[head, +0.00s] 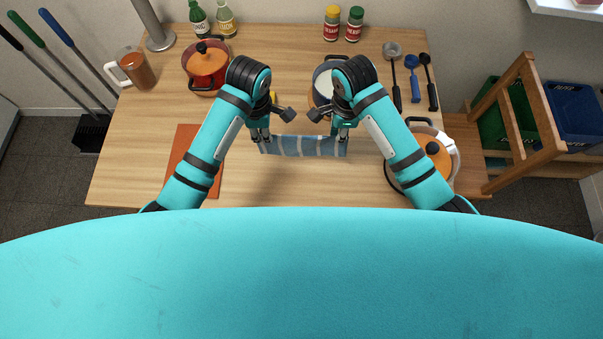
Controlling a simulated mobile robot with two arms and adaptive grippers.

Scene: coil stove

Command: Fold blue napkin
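The blue napkin (302,147), with pale stripes, is a narrow band stretched between my two grippers above the wooden table. My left gripper (262,137) is at its left end and appears shut on it. My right gripper (343,133) is at its right end and appears shut on it. The fingertips are small and partly hidden by the wrists. A soft shadow lies on the table below the napkin.
An orange board (183,150) lies at left, partly under my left arm. A red pot (205,68) and a jug (136,69) stand behind it. A pot (322,88) stands behind the napkin; an orange-lidded pot (441,163) is at right. Utensils (413,75) lie back right.

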